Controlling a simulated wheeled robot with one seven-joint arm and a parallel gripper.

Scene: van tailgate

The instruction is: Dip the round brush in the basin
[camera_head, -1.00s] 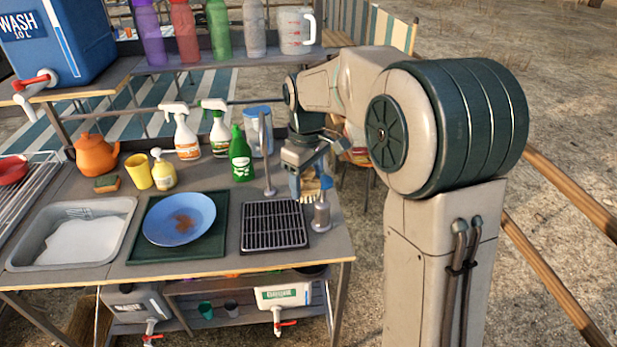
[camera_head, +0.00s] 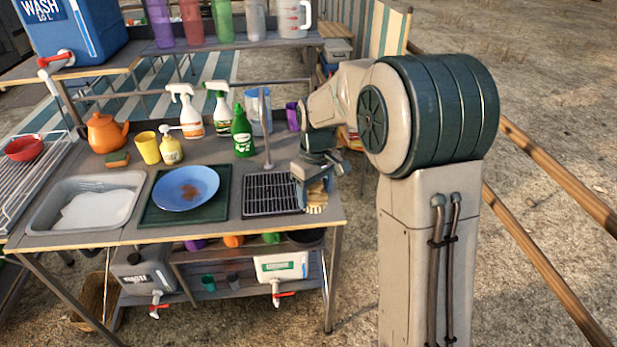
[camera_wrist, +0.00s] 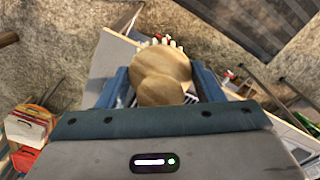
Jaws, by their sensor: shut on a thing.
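The round brush (camera_wrist: 163,65) has a pale wooden body with light bristles at its far edge in the wrist view. My gripper (camera_wrist: 163,80) is shut on it, one blue finger on each side. In the head view the brush (camera_head: 316,203) hangs below my gripper (camera_head: 314,188), bristles down, by the right end of the counter, beside the black rack. The basin (camera_head: 131,199) is a grey rectangular tub at the left of the counter, with white suds inside. The brush is well to the right of it and apart from it.
Between brush and basin are a black rack (camera_head: 272,194), a thin upright tap (camera_head: 265,130) and a blue plate (camera_head: 185,188) on a green mat (camera_head: 222,205). Spray bottles (camera_head: 190,115), a green bottle (camera_head: 242,135), a yellow cup (camera_head: 148,148) and an orange kettle (camera_head: 107,132) stand behind.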

